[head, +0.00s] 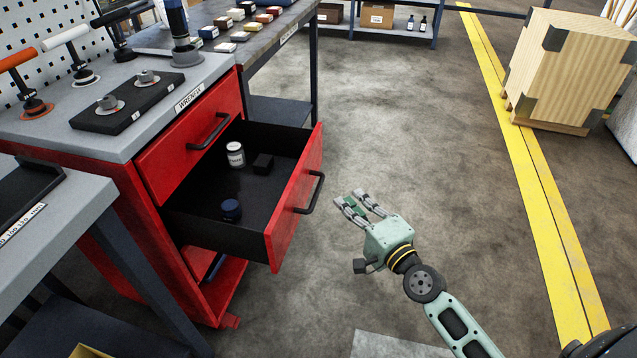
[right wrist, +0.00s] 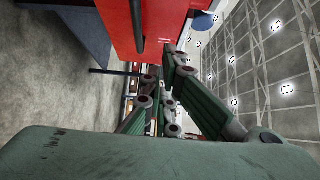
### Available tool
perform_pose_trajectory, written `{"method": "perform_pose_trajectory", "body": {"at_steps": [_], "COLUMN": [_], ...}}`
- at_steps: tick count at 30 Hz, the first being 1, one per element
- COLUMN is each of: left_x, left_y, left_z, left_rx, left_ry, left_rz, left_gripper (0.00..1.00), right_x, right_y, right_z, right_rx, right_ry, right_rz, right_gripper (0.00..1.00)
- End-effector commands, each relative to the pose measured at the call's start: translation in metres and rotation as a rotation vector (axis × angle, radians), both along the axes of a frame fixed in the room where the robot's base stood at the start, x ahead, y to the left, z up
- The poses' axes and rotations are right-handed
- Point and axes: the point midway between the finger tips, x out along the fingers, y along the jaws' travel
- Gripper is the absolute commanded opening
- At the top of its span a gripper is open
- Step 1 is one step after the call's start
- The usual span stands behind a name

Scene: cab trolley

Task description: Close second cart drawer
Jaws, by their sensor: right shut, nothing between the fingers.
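The red cart (head: 100,190) stands at the left in the head view. Its second drawer (head: 292,215) is pulled out, with a black handle (head: 312,193) on its red front. Inside lie a white jar (head: 236,154), a small black box (head: 263,163) and a dark blue round item (head: 231,209). The drawer above (head: 180,145) is shut. My right gripper (head: 351,202) is shut and empty, just right of the open drawer's front and apart from the handle. In the right wrist view its fingers (right wrist: 170,110) point toward a red surface (right wrist: 115,25). My left gripper is not in view.
A grey-topped bench (head: 45,220) stands at the near left and another bench (head: 270,35) behind the cart. A wooden crate (head: 568,70) stands at the far right beyond yellow floor lines (head: 530,150). The floor right of the drawer is clear.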

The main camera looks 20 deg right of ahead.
Motion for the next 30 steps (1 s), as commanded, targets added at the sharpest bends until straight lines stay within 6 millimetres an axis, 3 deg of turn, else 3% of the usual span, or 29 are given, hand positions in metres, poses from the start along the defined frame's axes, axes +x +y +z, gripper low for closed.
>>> {"method": "perform_pose_trajectory", "body": {"at_steps": [9, 18, 30], "left_x": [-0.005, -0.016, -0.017], "left_y": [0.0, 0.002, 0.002], "left_z": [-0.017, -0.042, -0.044], "left_rx": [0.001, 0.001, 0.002], "left_ry": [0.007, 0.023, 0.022], "left_rz": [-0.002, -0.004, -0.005], "left_gripper": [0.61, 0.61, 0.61], "right_x": [0.069, 0.084, 0.086], "right_y": [0.014, 0.043, 0.046], "right_z": [0.002, 0.0, -0.001], "right_rx": [-0.001, -0.002, -0.004], "right_ry": [-0.002, 0.001, 0.0], "right_rz": [0.0, 0.0, 0.0], "right_gripper": [0.0, 0.0, 0.0]}}
